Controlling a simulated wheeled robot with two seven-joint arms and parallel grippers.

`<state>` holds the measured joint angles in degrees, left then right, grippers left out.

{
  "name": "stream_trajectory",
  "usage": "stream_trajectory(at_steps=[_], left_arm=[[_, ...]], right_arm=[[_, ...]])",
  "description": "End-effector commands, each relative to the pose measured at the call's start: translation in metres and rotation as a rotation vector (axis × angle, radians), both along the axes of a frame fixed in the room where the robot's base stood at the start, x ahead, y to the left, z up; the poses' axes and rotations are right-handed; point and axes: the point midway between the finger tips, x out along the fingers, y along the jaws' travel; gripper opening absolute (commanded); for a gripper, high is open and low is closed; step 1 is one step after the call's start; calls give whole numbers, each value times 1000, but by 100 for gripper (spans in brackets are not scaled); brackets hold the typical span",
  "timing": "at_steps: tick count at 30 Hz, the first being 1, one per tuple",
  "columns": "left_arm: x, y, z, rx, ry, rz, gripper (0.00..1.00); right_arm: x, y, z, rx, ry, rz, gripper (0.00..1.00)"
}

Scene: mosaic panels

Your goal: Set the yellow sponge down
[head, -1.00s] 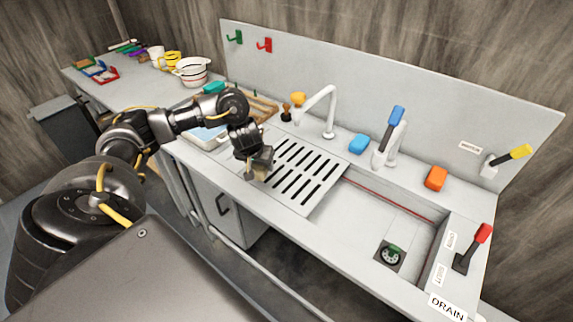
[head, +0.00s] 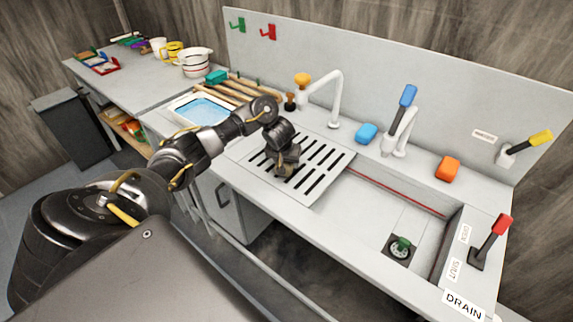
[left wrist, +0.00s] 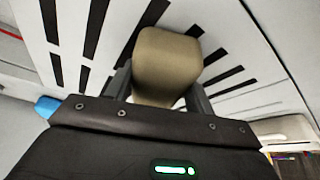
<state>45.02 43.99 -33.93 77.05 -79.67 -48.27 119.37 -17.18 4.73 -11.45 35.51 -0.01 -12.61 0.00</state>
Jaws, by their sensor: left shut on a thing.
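My left gripper (head: 286,160) is over the slotted draining board (head: 322,184), left of the sink basin. It is shut on a dull yellow-tan block, the yellow sponge (left wrist: 168,62), which shows between its fingers in the left wrist view. The slots of the board show behind the sponge there. In the head view the gripper mostly hides the sponge. I cannot tell whether the sponge touches the board. My right gripper is not in view.
A blue sponge (head: 367,133) and an orange sponge (head: 447,168) lie on the back ledge by the taps. The sink basin (head: 376,214) is right of the board. A white tray of blue liquid (head: 200,108) and wooden-handled tools (head: 232,90) are left. The board's right part is clear.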

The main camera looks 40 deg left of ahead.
Motion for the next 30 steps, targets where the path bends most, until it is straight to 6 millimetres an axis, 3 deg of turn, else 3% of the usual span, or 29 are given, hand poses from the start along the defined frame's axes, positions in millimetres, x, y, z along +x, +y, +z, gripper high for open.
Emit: stream_trajectory(at_steps=[13, 14, 18, 26, 30], left_arm=[[0, 1, -6, 0, -1, 1, 36], [0, 1, -6, 0, -1, 1, 56], [0, 1, -5, 0, -1, 1, 75], [0, 1, -5, 0, -2, 1, 76], [-1, 0, 4, 0, -3, 0, 76]], right_arm=[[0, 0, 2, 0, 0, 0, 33], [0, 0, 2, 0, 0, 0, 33], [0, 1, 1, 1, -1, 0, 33], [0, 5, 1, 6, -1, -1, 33], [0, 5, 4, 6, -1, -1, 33]])
